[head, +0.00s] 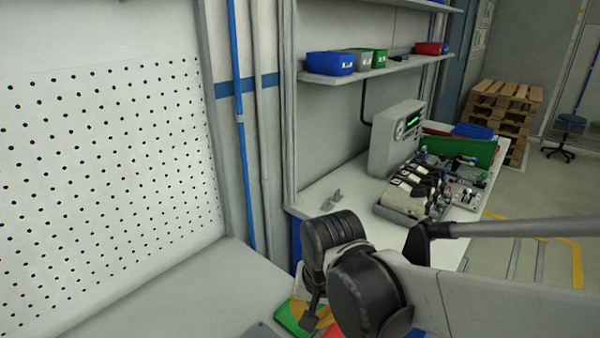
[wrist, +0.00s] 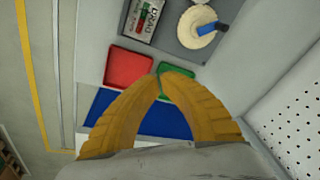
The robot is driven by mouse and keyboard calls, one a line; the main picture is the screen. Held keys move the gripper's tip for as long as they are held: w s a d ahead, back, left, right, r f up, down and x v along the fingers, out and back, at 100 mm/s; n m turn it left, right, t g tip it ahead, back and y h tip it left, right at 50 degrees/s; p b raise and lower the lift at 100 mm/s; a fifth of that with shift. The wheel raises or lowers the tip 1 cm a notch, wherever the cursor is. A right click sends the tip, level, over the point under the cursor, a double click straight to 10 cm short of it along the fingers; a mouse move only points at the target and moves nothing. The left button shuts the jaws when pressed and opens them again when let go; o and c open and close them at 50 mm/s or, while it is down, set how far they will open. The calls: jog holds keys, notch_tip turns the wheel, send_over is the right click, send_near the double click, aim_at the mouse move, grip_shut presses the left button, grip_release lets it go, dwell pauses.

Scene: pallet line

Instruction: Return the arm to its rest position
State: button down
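My gripper (wrist: 158,72) shows in the wrist view as two yellow fingers whose tips meet, with nothing visible between them. It points down over the workbench, above a red tray (wrist: 127,67), a green tray (wrist: 178,83) and a blue tray (wrist: 140,116). I cannot tell its exact height. In the head view my arm reaches in from the lower right, bent at its dark joints. The yellow fingers (head: 311,316) show only in part behind the wrist, near the green tray (head: 293,318).
A grey board (wrist: 180,40) holds a labelled box (wrist: 145,20) and a round cream piece with a blue handle (wrist: 208,29). A perforated panel (head: 110,170) stands at left. A second bench at right carries a grey instrument (head: 396,138) and a parts tray. Pallets (head: 503,105) stand behind.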

jog(key=s+d+r+t+b, duration=0.1)
jog(key=s+d+t, duration=0.1)
jog(key=d, duration=0.6)
jog(key=s+d+r+n+t+b, duration=0.1)
jog(key=s+d+r+t, duration=0.1)
jog(key=d, duration=0.6)
jog(key=shift+s+d+r+t+h, duration=0.35)
jog(key=shift+s+t, duration=0.25)
jog(key=shift+s, duration=0.25)
